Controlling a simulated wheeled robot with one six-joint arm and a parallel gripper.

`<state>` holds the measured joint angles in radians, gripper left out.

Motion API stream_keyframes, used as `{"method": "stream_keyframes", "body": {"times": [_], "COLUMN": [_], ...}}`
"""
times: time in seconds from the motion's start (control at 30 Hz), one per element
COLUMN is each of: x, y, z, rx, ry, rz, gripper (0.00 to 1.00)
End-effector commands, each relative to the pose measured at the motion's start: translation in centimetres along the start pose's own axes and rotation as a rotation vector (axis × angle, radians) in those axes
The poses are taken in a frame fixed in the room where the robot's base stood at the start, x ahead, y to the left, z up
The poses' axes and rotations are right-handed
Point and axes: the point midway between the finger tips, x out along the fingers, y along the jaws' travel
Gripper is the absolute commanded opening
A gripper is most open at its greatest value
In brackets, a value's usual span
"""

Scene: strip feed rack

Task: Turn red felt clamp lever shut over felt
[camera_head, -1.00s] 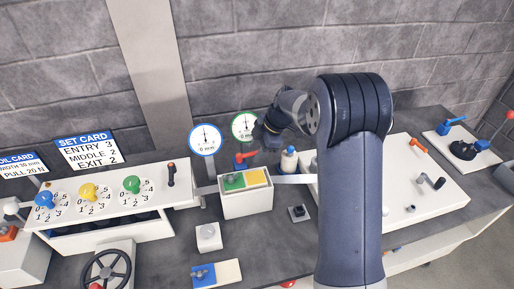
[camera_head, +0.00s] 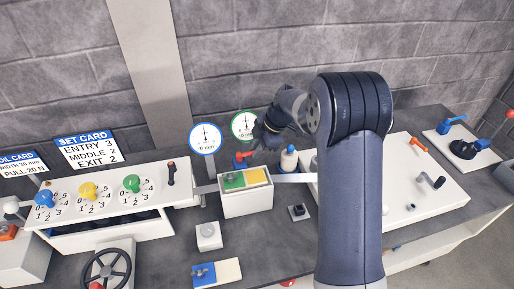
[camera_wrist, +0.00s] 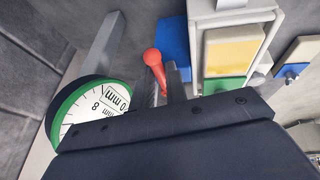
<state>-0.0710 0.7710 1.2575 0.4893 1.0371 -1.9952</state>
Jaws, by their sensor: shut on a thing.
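The red clamp lever (camera_head: 241,156) stands on a blue base behind the white box with green and yellow pads (camera_head: 234,204). In the wrist view the lever (camera_wrist: 153,58) shows its round red end, with its shaft running between my fingers. My gripper (camera_wrist: 162,84) is shut on the lever; in the head view my gripper (camera_head: 257,144) is small and dark, reaching the lever from the right. The blue base (camera_wrist: 174,47) lies just beyond it. I cannot tell which pad is the felt, and the lever's pivot is mostly hidden.
A green-rimmed gauge (camera_head: 244,125) stands close behind my gripper, and a blue-rimmed gauge (camera_head: 205,138) is left of it. A white bottle with a blue cap (camera_head: 289,158) stands just right. A pale strip (camera_head: 293,179) runs right from the white box.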

Motion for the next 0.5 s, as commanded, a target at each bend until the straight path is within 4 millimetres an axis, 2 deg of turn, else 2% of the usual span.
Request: {"method": "stream_keyframes", "body": {"times": [0.27,0.5], "x": [0.2,0.3], "y": [-0.4,-1.2], "z": [0.0,-0.1], "rx": [0.041,0.171], "ry": [-0.009,-0.038], "rz": [0.017,0.075], "gripper": [0.0,0.0]}}
